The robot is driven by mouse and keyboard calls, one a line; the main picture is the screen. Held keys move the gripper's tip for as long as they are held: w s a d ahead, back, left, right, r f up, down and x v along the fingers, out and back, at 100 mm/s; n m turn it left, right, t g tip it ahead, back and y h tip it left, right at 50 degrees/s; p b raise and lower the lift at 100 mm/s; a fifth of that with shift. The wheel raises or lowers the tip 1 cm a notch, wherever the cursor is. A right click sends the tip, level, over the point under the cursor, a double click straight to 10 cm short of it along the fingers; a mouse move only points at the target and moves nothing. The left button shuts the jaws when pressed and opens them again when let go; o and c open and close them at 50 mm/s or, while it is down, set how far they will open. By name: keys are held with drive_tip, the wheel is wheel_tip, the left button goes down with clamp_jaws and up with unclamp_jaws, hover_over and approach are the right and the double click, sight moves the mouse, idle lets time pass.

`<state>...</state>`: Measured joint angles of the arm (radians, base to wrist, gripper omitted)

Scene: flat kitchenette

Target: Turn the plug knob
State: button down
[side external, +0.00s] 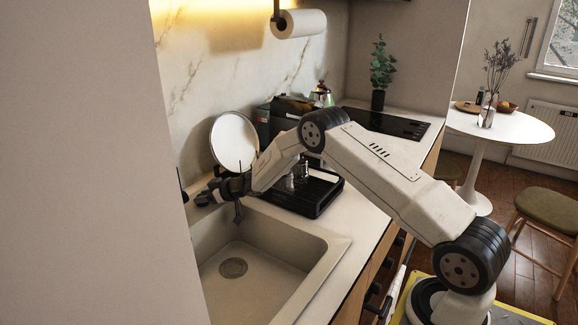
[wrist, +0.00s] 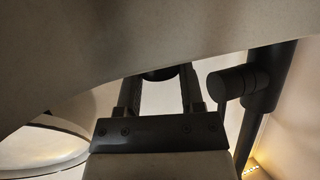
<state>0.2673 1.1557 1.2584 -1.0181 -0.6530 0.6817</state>
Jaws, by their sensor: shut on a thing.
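My gripper (wrist: 160,85) shows in the wrist view with its two dark fingers closed on either side of a dark round knob (wrist: 160,73), the plug knob. Only a small part of the knob shows; a large pale surface cuts across above it. In the side external view, my gripper is at the back edge of the sink (side external: 326,262), near the wall. The knob cannot be made out there among the dark wrist and finger parts. The sink's round drain (side external: 233,267) is visible in the bowl.
A dark tap (wrist: 262,85) with a side cylinder stands close to the right of my fingers in the wrist view. A round white plate (side external: 234,140) stands upright behind my wrist. A black tray (side external: 325,197) is right of the sink. The sink bowl is empty.

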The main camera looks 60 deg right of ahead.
drive_tip(key=shift+w+r+n+y, duration=0.1)
drive_tip(key=shift+n+y, duration=0.5)
drive_tip(key=shift+y, duration=0.1)
drive_tip(key=shift+c, duration=1.1)
unclamp_jaws()
drive_tip(key=shift+a+m+h, duration=0.1)
drive_tip(key=shift+m+h, duration=1.4)
drive_tip(key=shift+h, duration=0.4)
drive_tip(key=s+a+r+g+h, duration=0.1)
drive_tip(key=s+a+r+g, duration=0.1)
drive_tip(key=s, duration=0.8)
drive_tip(key=s+a+r+m+g, duration=0.1)
drive_tip(key=s+a+r+g, duration=0.1)
drive_tip(key=s, duration=0.9)
drive_tip(key=s+a+r+g+h, duration=0.1)
drive_tip(key=s+a+r+g, duration=0.1)
drive_tip(key=s, duration=0.9)
drive_tip(key=shift+a+r+m+g+h, duration=0.3)
drive_tip(key=shift+a+r+g, duration=0.1)
drive_tip(key=shift+r+g, duration=0.45)
